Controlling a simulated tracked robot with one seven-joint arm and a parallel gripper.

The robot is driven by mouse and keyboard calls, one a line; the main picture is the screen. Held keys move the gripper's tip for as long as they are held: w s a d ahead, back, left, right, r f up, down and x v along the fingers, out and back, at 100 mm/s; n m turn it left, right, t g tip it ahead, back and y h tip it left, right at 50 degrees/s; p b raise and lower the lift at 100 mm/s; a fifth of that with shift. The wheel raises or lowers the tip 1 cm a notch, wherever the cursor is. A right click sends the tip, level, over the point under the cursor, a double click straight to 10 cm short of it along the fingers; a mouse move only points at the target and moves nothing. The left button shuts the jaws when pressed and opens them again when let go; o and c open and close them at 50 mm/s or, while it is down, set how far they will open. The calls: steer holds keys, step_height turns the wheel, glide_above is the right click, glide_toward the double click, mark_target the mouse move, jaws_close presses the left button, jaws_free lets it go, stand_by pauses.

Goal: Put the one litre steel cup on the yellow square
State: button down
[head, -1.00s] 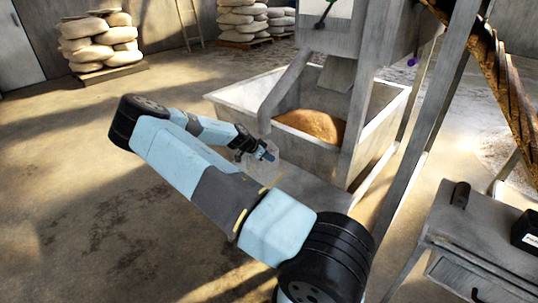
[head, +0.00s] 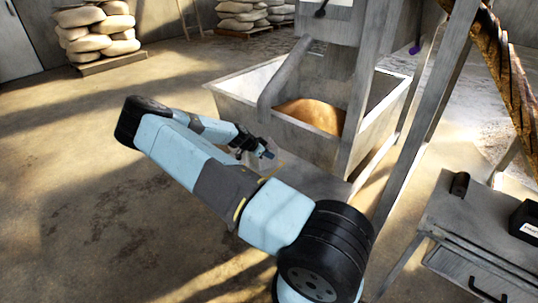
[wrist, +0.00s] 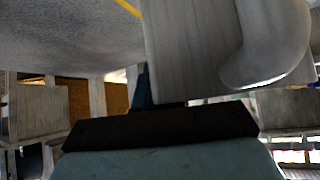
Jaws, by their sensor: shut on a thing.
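The steel cup (head: 259,161) is grey and small in the head view, beside my gripper's fingers and over a low grey platform (head: 313,180). In the wrist view the cup (wrist: 190,45) is large and close, with its curved handle at right. My gripper (head: 267,153) is shut on the cup. The yellow square (head: 281,164) shows only as a thin yellow line on the platform by the cup; a piece of the line also shows at the top of the wrist view (wrist: 128,7). My arm and the cup hide the rest. I cannot tell whether the cup touches the platform.
A grey trough (head: 235,107) with brown grain (head: 312,114) stands behind the platform, under a metal frame with slanting posts (head: 425,120). A grey table (head: 470,222) with a dark cylinder (head: 460,184) and a black box (head: 526,220) is at right. Sacks (head: 97,32) stand far back left. The left floor is clear.

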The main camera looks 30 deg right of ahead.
steer(key=shift+f, duration=0.45)
steer(key=c, duration=1.2)
jaws_free()
steer(key=shift+a, duration=0.1)
